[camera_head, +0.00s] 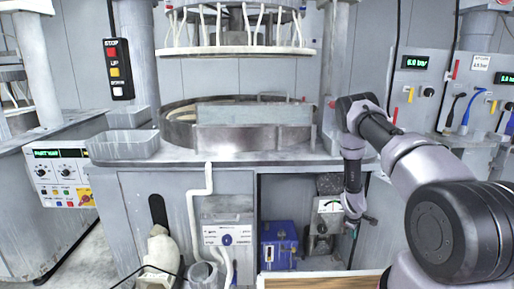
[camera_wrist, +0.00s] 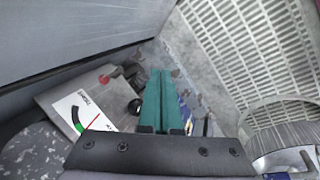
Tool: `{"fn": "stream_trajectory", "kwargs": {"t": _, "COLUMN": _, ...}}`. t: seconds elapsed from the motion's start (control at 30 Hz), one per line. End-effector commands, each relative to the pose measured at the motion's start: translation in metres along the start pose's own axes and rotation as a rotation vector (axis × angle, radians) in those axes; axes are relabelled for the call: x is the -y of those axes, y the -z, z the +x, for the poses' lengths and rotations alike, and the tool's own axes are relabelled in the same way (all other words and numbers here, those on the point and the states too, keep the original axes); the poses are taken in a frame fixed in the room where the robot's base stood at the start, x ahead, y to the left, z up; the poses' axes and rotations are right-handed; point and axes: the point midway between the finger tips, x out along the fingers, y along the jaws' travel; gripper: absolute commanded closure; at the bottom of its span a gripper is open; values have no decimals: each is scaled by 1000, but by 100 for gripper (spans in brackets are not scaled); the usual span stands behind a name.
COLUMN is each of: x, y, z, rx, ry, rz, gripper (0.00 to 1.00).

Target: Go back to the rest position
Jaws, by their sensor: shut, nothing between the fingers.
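My gripper's two green fingers (camera_wrist: 158,100) show in the wrist view, pressed together and empty. They point past a grey metal unit with a white gauge face (camera_wrist: 80,118), a red knob and a black knob. In the head view my arm comes in from the right, bends beside the machine's table and hangs down. Its end is in front of the open cabinet (camera_head: 300,190), near a small grey metal unit (camera_head: 325,218). The fingertips are too small to make out there. I cannot tell whether they touch anything.
The polishing machine (camera_head: 230,160) carries a round basin and a clear tray (camera_head: 122,145). A blue box (camera_head: 278,245) stands in the cabinet. A wooden surface (camera_head: 318,281) lies at the front. Gauges and cables line the right wall panel (camera_head: 415,85). The wrist view shows a slotted grating (camera_wrist: 250,45).

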Motion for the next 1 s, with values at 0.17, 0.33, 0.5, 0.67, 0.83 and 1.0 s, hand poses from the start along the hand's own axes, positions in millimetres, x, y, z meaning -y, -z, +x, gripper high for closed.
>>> {"fn": "stream_trajectory", "kwargs": {"t": 0.17, "x": -14, "y": 11, "z": -21, "rx": -18, "ry": -2, "rz": 39, "gripper": 100}}
{"fn": "stream_trajectory", "kwargs": {"t": 0.33, "x": -27, "y": 20, "z": -44, "rx": -34, "ry": 3, "rz": 85, "gripper": 100}}
{"fn": "stream_trajectory", "kwargs": {"t": 0.5, "x": -44, "y": 34, "z": -82, "rx": -62, "ry": 10, "rz": 156, "gripper": 100}}
{"fn": "stream_trajectory", "kwargs": {"t": 0.67, "x": -64, "y": 49, "z": -133, "rx": -97, "ry": 23, "rz": 244, "gripper": 100}}
{"fn": "stream_trajectory", "kwargs": {"t": 0.83, "x": -89, "y": 65, "z": -219, "rx": -157, "ry": 48, "rz": 381, "gripper": 100}}
{"fn": "stream_trajectory", "kwargs": {"t": 1.0, "x": -102, "y": 72, "z": -323, "rx": -223, "ry": 90, "rz": 535, "gripper": 100}}
